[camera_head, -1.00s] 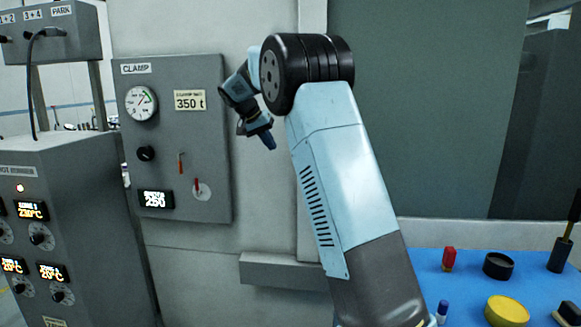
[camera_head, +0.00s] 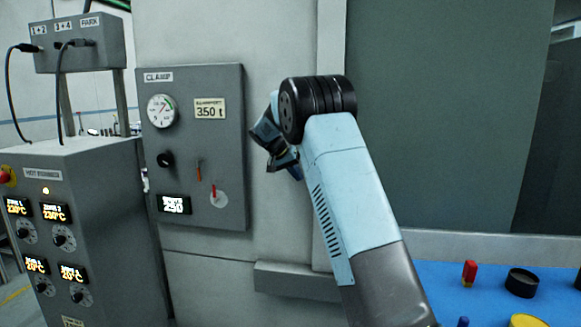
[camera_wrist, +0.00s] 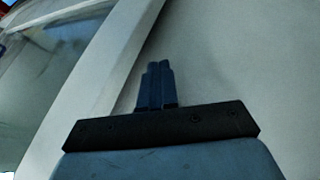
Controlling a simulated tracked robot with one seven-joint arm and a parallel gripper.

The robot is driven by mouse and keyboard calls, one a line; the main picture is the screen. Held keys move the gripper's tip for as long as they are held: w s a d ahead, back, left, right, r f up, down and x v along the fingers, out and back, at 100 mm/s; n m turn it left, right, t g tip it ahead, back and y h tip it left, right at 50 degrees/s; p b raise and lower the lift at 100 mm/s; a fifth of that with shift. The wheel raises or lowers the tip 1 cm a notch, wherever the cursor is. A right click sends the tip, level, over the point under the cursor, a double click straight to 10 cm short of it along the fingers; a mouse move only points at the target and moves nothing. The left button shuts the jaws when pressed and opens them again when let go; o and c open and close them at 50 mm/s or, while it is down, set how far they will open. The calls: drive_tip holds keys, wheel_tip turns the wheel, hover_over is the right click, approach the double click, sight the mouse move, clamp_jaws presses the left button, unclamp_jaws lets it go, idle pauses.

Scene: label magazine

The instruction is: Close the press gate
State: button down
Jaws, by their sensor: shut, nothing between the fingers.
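A large flat grey-green panel (camera_head: 430,120) fills the upper right of the head view, beside a pale upright post (camera_head: 331,60); I cannot tell for sure whether it is the press gate. In the wrist view a glassy pane (camera_wrist: 40,75) with a pale frame (camera_wrist: 105,85) runs slantwise on the left. My gripper (camera_head: 294,172) is in front of the pale machine wall (camera_head: 280,235), left of the post, partly hidden by my wrist. In the wrist view my gripper (camera_wrist: 158,68) has its fingers together, empty, over a plain grey surface. Contact cannot be judged.
A clamp panel (camera_head: 225,135) with gauge, knob and small levers is just left of my gripper. A grey control cabinet (camera_head: 100,215) stands at far left. A ledge (camera_head: 295,280) juts out below. A blue table (camera_head: 480,255) with small items is at lower right.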

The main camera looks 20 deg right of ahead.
drive_tip(key=shift+s+d, duration=0.3)
drive_tip(key=shift+d, duration=0.3)
drive_tip(key=shift+s+d, duration=0.3)
drive_tip(key=shift+d, duration=0.3)
drive_tip(key=shift+s+d, duration=0.3)
drive_tip(key=shift+d, duration=0.3)
drive_tip(key=shift+d, duration=0.1)
